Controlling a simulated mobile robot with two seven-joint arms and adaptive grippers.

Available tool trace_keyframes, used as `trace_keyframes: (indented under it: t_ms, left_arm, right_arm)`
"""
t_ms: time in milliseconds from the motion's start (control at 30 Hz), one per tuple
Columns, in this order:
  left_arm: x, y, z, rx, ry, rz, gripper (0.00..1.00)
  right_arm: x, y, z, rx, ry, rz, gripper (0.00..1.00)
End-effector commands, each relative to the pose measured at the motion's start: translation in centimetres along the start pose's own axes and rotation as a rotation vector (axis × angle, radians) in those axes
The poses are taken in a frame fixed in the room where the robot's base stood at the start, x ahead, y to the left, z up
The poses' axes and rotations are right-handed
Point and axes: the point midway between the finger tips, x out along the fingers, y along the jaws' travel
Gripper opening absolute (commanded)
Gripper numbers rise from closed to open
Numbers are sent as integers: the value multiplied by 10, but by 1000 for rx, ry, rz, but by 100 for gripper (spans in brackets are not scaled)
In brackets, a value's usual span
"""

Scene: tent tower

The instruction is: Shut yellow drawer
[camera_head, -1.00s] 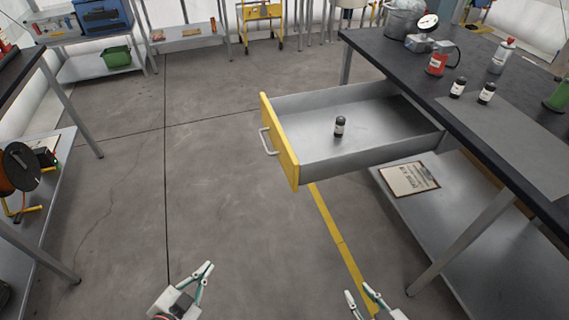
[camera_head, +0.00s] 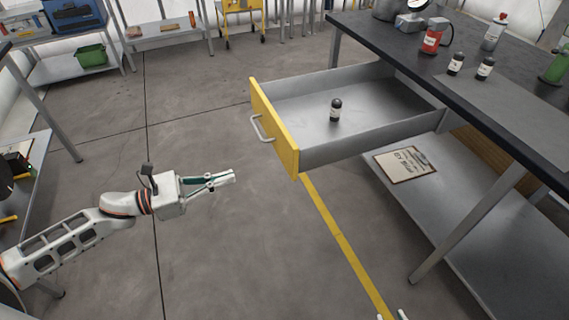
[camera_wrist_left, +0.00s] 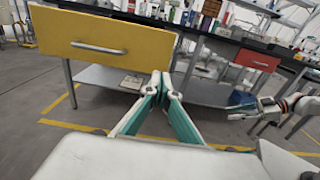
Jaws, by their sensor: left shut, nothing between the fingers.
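The yellow drawer (camera_head: 274,130) is pulled far out of the dark-topped workbench, its yellow front and grey handle (camera_head: 262,129) facing left. A small dark bottle with a pale label (camera_head: 335,110) stands inside it. My left gripper (camera_head: 233,177) is shut and empty, left of and nearer than the drawer front, apart from it. In the left wrist view the yellow front (camera_wrist_left: 105,45) fills the upper left, beyond the shut fingers (camera_wrist_left: 161,78). My right gripper (camera_head: 391,316) shows only its separated fingertips at the bottom edge; it also appears at the right of the left wrist view (camera_wrist_left: 240,108).
The workbench top (camera_head: 400,55) carries bottles and a red can (camera_head: 431,40). A clipboard (camera_head: 405,164) lies on its lower shelf (camera_head: 480,215). A red drawer front (camera_wrist_left: 256,60) is closed. The floor left of the yellow drawer is clear.

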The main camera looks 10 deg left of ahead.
Motion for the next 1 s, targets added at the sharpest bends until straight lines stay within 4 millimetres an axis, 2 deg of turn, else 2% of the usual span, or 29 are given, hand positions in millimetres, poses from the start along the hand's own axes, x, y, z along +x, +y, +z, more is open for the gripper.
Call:
trace_keyframes:
  t_ms: [167, 700, 800, 1000]
  left_arm:
    - [18, 0, 3, 8, -4, -2, 0]
    - [118, 0, 3, 4, -3, 0, 0]
    - [129, 0, 2, 3, -3, 0, 0]
    - [138, 0, 1, 2, -1, 1, 0]
  right_arm:
    - [-1, 2, -3, -2, 5, 2, 28]
    - [-2, 2, -8, 6, 10, 0, 28]
    - [-2, 1, -6, 7, 7, -2, 28]
    - [-3, 0, -6, 9, 7, -4, 28]
